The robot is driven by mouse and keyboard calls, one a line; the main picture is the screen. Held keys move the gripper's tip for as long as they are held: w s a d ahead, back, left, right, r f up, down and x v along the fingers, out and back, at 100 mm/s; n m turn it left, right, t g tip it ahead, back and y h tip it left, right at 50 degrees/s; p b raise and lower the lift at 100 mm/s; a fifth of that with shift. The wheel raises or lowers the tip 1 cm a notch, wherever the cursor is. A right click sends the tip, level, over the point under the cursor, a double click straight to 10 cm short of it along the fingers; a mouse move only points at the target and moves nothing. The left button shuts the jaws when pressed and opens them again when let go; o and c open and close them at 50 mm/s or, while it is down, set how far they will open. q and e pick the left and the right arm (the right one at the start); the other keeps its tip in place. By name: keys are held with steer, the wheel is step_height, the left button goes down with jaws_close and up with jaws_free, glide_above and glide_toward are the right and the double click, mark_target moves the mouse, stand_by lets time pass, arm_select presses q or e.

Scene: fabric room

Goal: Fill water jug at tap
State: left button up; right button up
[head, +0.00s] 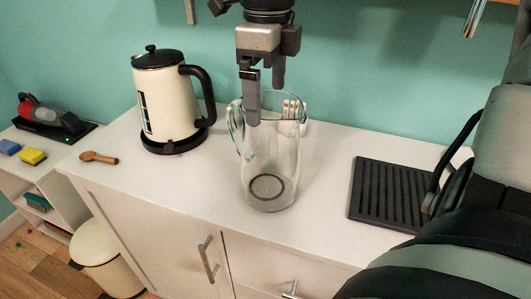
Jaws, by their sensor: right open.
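A clear glass jug (284,165) stands upright on the white counter, with its handle on the left side and a dark ring showing at its base. It looks empty. My right gripper (265,105) hangs down from the top of the picture, open. Its longer-looking finger overlaps the jug's rim near the handle; I cannot tell whether it is inside, above or touching the glass. Nothing is between the fingers that I can make out, apart from the jug's rim area. My left gripper is not in view. No tap can be clearly made out.
A cream kettle (158,95) stands left of the jug, with a wooden spoon (100,158) farther left. A black ribbed tray (385,195) lies to the right. My own arm covers the right side. The counter (205,185) is clear in front of the kettle.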

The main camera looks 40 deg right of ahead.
mark_target(264, 112)
step_height(264, 112, down, 5)
steer(key=shift+w+a+r, duration=0.1)
steer(key=shift+w+a, duration=0.05)
steer(key=c, duration=1.8)
steer(key=shift+w+r, duration=0.1)
steer(key=shift+r, duration=0.1)
steer(key=shift+r, duration=1.35)
steer(key=w+a+r, duration=0.1)
steer(key=a+r, duration=0.2)
steer(key=a, duration=0.1)
steer(key=w+a+r, duration=0.2)
steer(key=a+r, duration=0.1)
steer(key=a, duration=0.1)
steer(key=w+a+r+p, duration=0.1)
steer(key=a+r, duration=0.3)
steer(key=a, duration=0.1)
steer(key=shift+w+a, duration=0.1)
steer(key=shift+w, duration=0.2)
